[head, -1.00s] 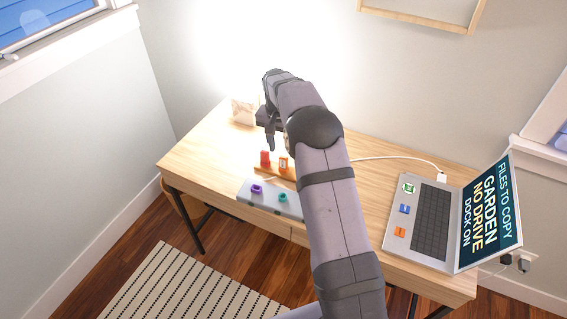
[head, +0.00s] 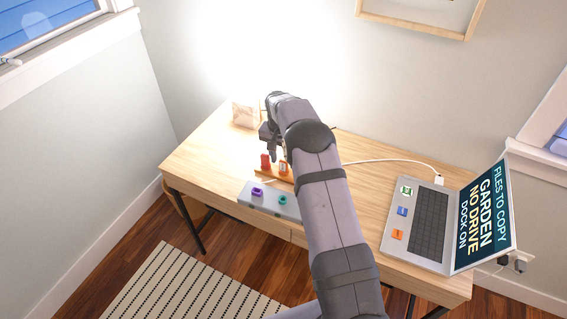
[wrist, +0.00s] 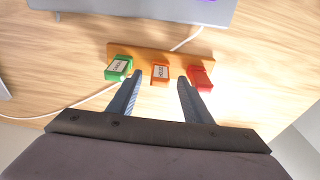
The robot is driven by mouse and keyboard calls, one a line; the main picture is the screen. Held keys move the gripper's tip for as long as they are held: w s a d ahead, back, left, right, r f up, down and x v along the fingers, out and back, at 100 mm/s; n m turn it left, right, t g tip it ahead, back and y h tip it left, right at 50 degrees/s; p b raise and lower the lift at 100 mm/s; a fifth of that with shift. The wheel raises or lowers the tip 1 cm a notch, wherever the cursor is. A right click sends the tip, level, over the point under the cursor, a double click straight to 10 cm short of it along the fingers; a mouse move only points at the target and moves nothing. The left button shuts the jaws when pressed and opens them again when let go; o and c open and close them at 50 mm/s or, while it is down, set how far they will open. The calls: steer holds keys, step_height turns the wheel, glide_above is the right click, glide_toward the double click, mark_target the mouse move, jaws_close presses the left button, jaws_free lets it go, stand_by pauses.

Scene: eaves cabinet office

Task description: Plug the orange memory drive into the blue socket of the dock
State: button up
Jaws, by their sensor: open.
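The orange drive (wrist: 160,73) with a pale label stands in a wooden rack (wrist: 146,53), between a green drive (wrist: 118,68) and a red drive (wrist: 201,78). In the head view the orange drive (head: 283,167) is partly covered by my arm. My gripper (wrist: 160,77) is open and empty, its fingertips on either side of the orange drive, with gaps to it. The grey dock (wrist: 130,8) lies beyond the rack in the wrist view. In the head view the dock (head: 270,203) shows a purple socket (head: 257,192) and a teal socket (head: 283,200); no blue socket is visible.
An open laptop (head: 437,262) stands at the right of the wooden desk (head: 208,148), its screen reading "NO DRIVE". A white cable (head: 390,157) runs from it behind my arm. A pale box (head: 245,113) stands at the back left. The left desktop is clear.

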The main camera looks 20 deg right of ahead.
steer(key=shift+w+d+f, duration=0.1)
steer(key=shift+f, duration=0.9)
steer(key=shift+c, duration=0.6)
jaws_close()
steer(key=shift+r, duration=0.15)
